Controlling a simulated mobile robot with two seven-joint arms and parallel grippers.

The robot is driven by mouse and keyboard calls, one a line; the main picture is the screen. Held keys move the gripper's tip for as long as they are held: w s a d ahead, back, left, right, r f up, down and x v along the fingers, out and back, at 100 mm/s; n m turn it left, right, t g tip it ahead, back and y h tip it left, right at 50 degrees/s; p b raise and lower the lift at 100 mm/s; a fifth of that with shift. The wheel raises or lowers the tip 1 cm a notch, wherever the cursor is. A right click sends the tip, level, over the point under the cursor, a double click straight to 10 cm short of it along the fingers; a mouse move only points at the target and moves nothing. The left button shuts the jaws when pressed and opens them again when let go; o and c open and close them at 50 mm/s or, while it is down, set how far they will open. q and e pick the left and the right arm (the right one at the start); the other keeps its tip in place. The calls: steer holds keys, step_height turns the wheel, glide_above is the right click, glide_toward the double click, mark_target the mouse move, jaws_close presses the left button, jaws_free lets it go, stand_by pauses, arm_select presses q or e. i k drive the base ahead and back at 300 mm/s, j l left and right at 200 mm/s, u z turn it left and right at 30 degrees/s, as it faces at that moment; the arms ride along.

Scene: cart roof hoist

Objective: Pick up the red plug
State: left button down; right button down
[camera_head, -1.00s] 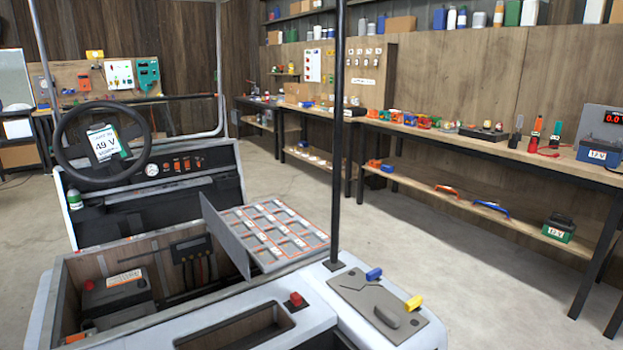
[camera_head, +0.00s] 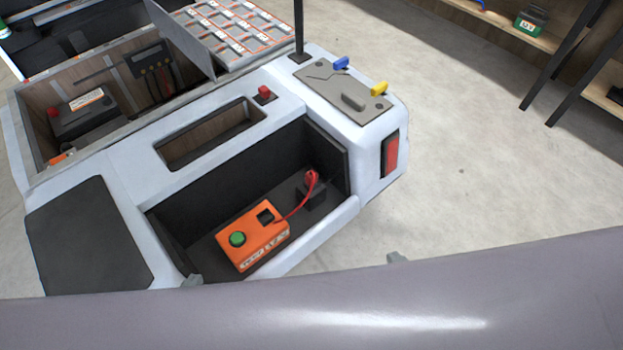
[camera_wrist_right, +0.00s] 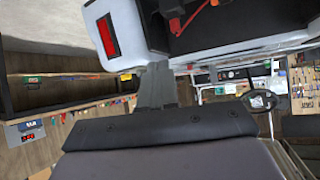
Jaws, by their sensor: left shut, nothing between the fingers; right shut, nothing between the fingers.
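The red plug (camera_head: 312,178) stands upright in a black block in the cart's open rear compartment. A red cable runs from it to an orange box (camera_head: 262,235) with a green button. In the right wrist view, red parts of the plug or cable (camera_wrist_right: 176,25) show at the top edge.
The compartment's near wall (camera_head: 318,238) and side walls surround the plug and box. Above it are a red button (camera_head: 264,93) and a panel (camera_head: 342,92) with blue and yellow handles. Bare floor (camera_head: 480,170) lies to the right. My own grey body covers the bottom.

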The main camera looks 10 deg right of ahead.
mark_target(309, 175)
steer(key=i+l, duration=0.1)
steer(key=l, duration=0.2)
steer(key=i+l, duration=0.1)
steer(key=l, duration=0.25)
steer(key=i+l+u, duration=0.1)
steer(key=l+u, duration=0.45)
steer(key=u, duration=1)
steer(key=i+l, duration=0.05)
